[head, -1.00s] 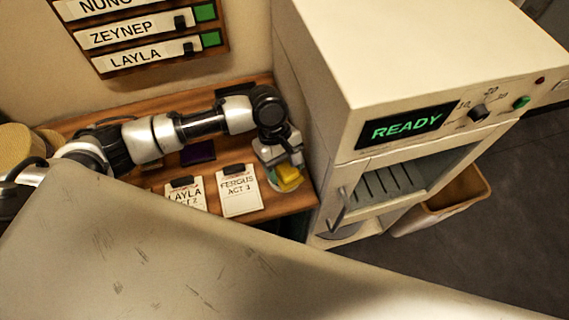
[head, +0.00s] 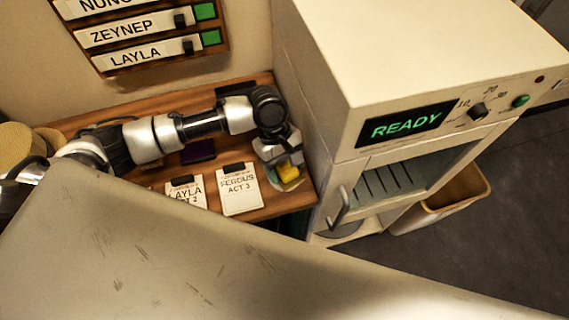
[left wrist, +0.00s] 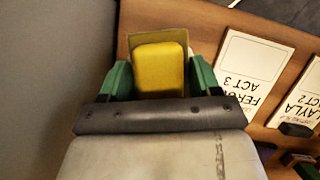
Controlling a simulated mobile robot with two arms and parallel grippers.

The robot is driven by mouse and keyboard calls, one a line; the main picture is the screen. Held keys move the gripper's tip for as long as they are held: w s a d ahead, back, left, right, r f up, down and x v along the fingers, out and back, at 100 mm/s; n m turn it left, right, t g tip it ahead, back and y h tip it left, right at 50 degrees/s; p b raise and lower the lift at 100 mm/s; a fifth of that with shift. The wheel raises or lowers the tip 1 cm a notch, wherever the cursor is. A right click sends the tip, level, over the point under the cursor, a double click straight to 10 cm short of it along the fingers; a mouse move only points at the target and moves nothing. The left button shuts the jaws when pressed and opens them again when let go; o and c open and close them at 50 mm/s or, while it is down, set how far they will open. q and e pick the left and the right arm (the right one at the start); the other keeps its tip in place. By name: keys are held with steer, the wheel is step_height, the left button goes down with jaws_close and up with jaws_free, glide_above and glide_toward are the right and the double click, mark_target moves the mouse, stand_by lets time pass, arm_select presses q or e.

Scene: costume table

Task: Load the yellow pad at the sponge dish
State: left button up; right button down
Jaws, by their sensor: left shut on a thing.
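The yellow pad (head: 290,174) is at the right end of the wooden table, between the jaws of my left gripper (head: 284,168). In the left wrist view the pad (left wrist: 158,68) sits between the two green fingers, and my left gripper (left wrist: 158,82) is shut on it. A flat olive-brown square (left wrist: 150,36) shows behind the pad; I cannot tell whether they touch. In the head view a pale dish-like thing (head: 289,186) shows just below the pad, partly hidden by the gripper. My right gripper is not in view.
Cards marked Fergus (head: 240,192) and Layla (head: 187,192) lie left of the gripper. A dark purple thing (head: 198,151) lies behind them. A cream machine reading READY (head: 405,127) stands close on the right. A bin (head: 455,200) is beyond it.

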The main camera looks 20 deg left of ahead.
mark_target(285, 165)
arm_select(q)
steer(key=shift+s+f+p, duration=0.15)
steer(key=shift+f+p, duration=0.1)
steer(key=shift+p, duration=0.35)
stand_by(2.1)
steer(key=shift+r, duration=0.1)
steer(key=shift+r+p, duration=0.75)
steer(key=shift+p, duration=0.35)
steer(key=r+p, duration=0.3)
steer(key=p, duration=0.1)
steer(key=r+p, duration=0.2)
steer(key=p, duration=0.1)
steer(key=shift+w+r+p, duration=0.2)
steer(key=shift+r+p, duration=0.15)
steer(key=shift+r, duration=0.05)
